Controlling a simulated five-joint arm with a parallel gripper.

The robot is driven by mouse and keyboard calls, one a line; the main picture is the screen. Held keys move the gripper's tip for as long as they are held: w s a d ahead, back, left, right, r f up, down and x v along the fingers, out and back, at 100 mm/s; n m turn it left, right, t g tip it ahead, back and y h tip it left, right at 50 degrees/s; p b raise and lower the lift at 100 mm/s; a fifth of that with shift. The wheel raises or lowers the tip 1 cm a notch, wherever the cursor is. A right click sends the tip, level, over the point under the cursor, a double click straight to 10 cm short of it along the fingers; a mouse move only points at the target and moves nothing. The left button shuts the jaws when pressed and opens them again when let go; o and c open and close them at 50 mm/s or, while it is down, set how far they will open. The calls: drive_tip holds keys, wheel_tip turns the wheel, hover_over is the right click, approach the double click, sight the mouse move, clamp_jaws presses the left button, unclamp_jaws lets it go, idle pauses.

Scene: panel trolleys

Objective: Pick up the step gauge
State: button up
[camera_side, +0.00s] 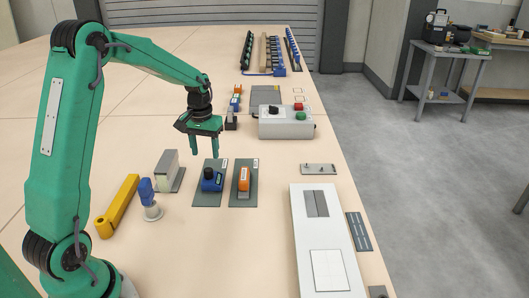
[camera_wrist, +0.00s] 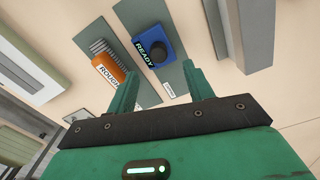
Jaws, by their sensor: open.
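My gripper (camera_side: 208,153) is open and empty, pointing down above the table, over and a little behind the blue and orange pieces. Its fingers also show in the wrist view (camera_wrist: 159,73). The blue piece (camera_side: 212,181) has a dark round top and reads READY in the wrist view (camera_wrist: 153,47). The orange piece (camera_side: 244,180) reads ROUGH and has a grey ribbed or stepped part beside it in the wrist view (camera_wrist: 122,72). Each stands on its own grey plate, apart from my fingers. No label names the step gauge; I cannot tell for certain which piece it is.
A grey-white block (camera_side: 167,168), a blue-topped stand (camera_side: 149,200) and a yellow bar (camera_side: 117,206) stand at left. A control box (camera_side: 286,124) with buttons is behind at right. A long white panel (camera_side: 307,230) lies at front right near the table edge.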

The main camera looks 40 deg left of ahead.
sight(208, 169)
drive_tip(key=shift+d+f, duration=0.15)
drive_tip(key=shift+f, duration=3.75)
clamp_jaws()
